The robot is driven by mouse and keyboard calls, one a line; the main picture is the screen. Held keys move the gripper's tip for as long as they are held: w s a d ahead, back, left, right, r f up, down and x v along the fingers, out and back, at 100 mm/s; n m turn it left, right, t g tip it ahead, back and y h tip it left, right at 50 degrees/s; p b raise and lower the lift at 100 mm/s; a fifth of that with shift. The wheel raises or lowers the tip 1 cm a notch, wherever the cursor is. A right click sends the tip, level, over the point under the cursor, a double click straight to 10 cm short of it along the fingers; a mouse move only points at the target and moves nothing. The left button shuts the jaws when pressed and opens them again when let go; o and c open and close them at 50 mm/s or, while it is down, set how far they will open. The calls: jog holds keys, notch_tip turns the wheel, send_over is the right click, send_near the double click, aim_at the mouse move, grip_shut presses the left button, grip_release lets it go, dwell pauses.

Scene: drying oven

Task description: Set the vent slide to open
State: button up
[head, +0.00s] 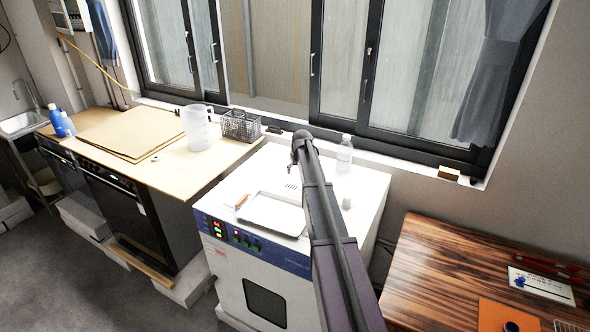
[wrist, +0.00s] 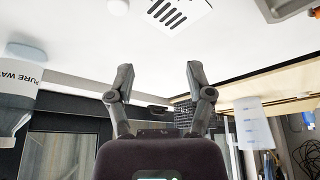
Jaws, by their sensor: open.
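The white drying oven (head: 228,275) stands in the middle of the head view, with a lit panel on its front. The vent (head: 291,186) shows small on its top, behind the tray. In the wrist view the vent plate (wrist: 178,14) lies at the top edge, white with several dark slots and cut off by the frame. The slide's exact position cannot be told. My gripper (wrist: 160,76) is open and empty, its two fingers apart, touching nothing visible. In the head view my gripper (head: 295,154) is above the back of the oven top, partly hidden by my arm.
On the oven top are a white tray (head: 270,214), a water bottle (head: 345,154) and a small grey piece (head: 346,203). A jug (head: 196,128) and wire basket (head: 241,126) stand on the left bench. A wooden table (head: 425,270) is at right; windows are behind.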

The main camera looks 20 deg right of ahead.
jog(key=shift+p+v, duration=2.75)
jog(key=shift+v, duration=0.6)
jog(key=s+a+f+b, duration=0.3)
jog(key=s+a, duration=0.3)
jog(key=s+a+f+g+b, duration=0.1)
jog(key=s+a+f+b, duration=0.2)
jog(key=s+a+f, duration=0.1)
jog(key=s+a+f+g+b, duration=0.1)
jog(key=s+a+f+b, duration=0.2)
jog(key=s+a, duration=0.4)
jog(key=shift+s+a+f+n+y+b, duration=0.35)
jog(key=shift+s+f+n+y, duration=0.1)
jog(key=shift+s, duration=0.1)
jog(key=shift+s+a+f, duration=0.25)
jog(key=shift+s+a, duration=0.15)
jog(key=shift+s, duration=0.2)
jog(key=shift+s+g+b, duration=0.1)
jog(key=shift+g+b, duration=0.2)
jog(key=s+a+g, duration=0.1)
jog(key=s+a, duration=0.3)
jog(key=s, duration=0.4)
jog(key=s+a, duration=0.4)
jog(key=s, duration=0.4)
jog(key=shift+a+f+g, duration=0.15)
jog(key=shift+a+g, duration=0.05)
jog(key=shift+g, duration=0.2)
jog(key=shift+n, duration=0.25)
